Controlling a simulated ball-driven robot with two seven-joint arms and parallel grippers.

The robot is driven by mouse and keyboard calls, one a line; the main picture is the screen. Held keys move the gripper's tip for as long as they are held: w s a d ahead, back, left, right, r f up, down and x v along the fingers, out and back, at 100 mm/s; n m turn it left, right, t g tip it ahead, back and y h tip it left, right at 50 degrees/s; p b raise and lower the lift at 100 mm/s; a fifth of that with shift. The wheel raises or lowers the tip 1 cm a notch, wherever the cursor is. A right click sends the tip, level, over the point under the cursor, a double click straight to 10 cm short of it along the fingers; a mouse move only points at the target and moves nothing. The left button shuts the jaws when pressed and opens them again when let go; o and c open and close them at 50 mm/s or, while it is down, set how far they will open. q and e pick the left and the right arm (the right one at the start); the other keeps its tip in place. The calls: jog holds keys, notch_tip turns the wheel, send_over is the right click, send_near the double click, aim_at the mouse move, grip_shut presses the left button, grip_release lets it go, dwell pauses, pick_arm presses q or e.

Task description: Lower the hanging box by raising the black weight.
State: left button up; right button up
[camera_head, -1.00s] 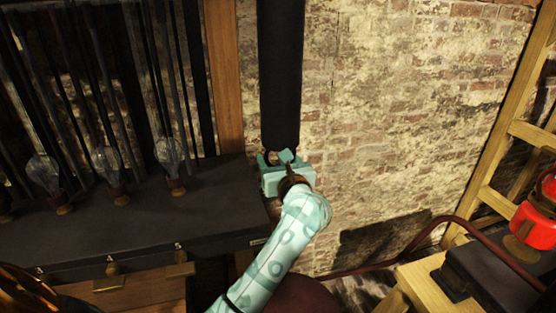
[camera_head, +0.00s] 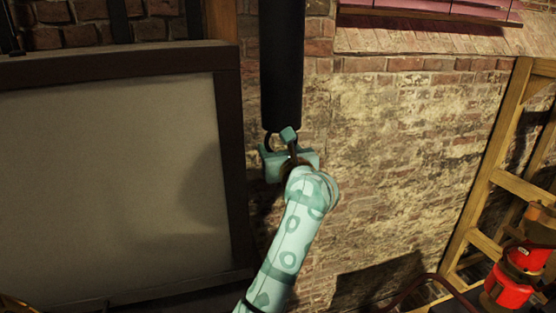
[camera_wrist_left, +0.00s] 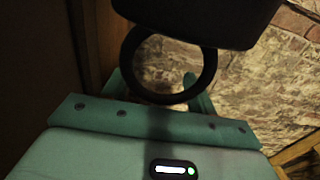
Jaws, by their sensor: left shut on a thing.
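The black weight (camera_head: 282,65) is a long dark cylinder, upright against the brick wall in the head view, with a ring at its lower end. In the left wrist view the ring (camera_wrist_left: 212,68) hangs below the weight's dark underside (camera_wrist_left: 195,25). My left gripper (camera_head: 279,143), teal, is shut on the ring from below. A large pale panel in a dark frame (camera_head: 110,180) fills the left of the head view; it may be a face of the hanging box, but I cannot tell for sure. My right gripper is not in view.
A wooden ladder-like frame (camera_head: 480,193) and a red object (camera_head: 510,288) stand at the right. A reddish ledge (camera_head: 430,12) runs along the top right. Bare brick wall (camera_head: 400,160) lies between the weight and the wooden frame.

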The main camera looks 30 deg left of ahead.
aim_at(278, 131)
pick_arm(q)
notch_tip(278, 131, up, 4)
jog(key=shift+f+p, duration=0.25)
jog(key=shift+p, duration=0.45)
jog(key=shift+s+r, duration=0.1)
jog(key=shift+r, duration=0.4)
jog(key=o, duration=1.3)
jog(key=shift+c, duration=0.2)
jog(key=shift+f, duration=0.15)
jog(key=shift+f, duration=0.1)
